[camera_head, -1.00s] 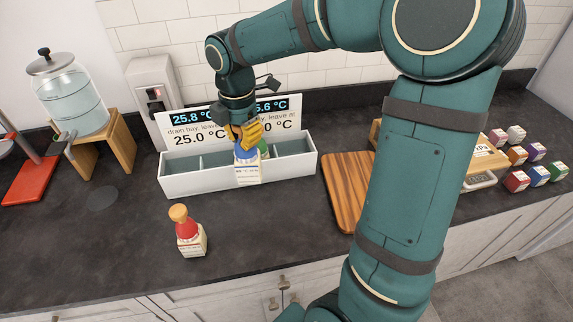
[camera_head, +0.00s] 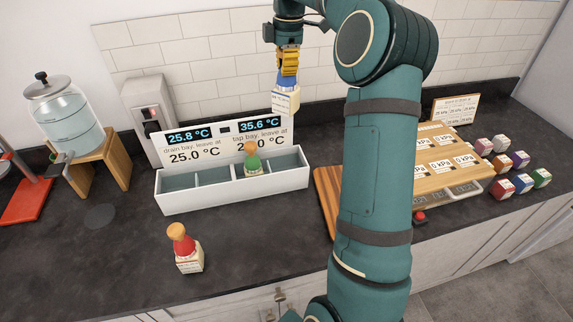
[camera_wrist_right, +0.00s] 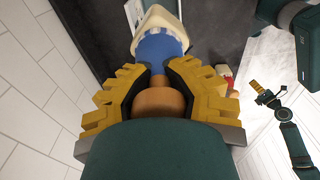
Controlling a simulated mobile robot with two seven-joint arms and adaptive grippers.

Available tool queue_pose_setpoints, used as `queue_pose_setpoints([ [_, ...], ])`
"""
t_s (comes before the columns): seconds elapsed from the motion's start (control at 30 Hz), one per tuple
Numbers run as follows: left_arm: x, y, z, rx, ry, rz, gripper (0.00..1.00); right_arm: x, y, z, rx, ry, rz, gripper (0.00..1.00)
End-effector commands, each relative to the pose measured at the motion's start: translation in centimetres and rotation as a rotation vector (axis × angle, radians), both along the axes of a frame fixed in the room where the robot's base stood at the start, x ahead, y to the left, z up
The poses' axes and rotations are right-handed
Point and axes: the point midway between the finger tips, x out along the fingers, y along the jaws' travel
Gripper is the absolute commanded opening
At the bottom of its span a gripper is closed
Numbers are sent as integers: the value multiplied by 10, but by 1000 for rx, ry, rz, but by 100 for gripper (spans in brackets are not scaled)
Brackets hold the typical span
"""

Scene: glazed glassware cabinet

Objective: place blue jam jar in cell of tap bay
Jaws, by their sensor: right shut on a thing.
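The blue jam jar (camera_head: 285,96), with a pale label block at its base and a round wooden knob on top, hangs in the air. My right gripper (camera_head: 288,62) is shut on its knob; the yellow fingers close around the knob in the right wrist view (camera_wrist_right: 158,100). The jar is above and right of the white divided tray (camera_head: 235,198), apart from it. The tap bay sign (camera_head: 258,137) is behind the tray's right half. A green jar (camera_head: 252,162) stands in a right-half cell. My left gripper (camera_wrist_right: 258,90) shows small in the right wrist view; its jaws are unclear.
A red jar (camera_head: 185,248) stands on the counter in front of the tray. A striped wooden board (camera_head: 326,195) lies right of the tray. A water dispenser (camera_head: 66,118) stands at left. Several small coloured boxes (camera_head: 520,160) are at right. The front counter is mostly clear.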

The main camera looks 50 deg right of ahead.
Motion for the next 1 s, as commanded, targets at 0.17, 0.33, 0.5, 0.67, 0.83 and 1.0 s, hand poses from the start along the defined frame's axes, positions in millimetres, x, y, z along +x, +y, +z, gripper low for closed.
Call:
queue_pose_setpoints([
  [0.17, 0, 0, -8, 1, 1, 1, 47, -1, 0, -42, 2, 3, 0, 0],
  [0.33, 0, 0, -13, 1, 0, 1, 47, -1, 0, -81, 1, 3, 1, 0],
  [0.5, 0, -1, -16, 2, 0, 2, 47, -1, 1, -121, 1, 3, 2, 0],
  [0.67, 0, -1, -18, 3, 0, 2, 47, -1, 1, -158, 2, 3, 1, 0],
  [0.83, 0, -1, -19, 3, 0, 2, 47, -1, 1, -195, 2, 3, 1, 0],
  [1.0, 0, -1, -19, 3, 0, 2, 47, 0, 1, -219, 0, 1, 2, 0],
])
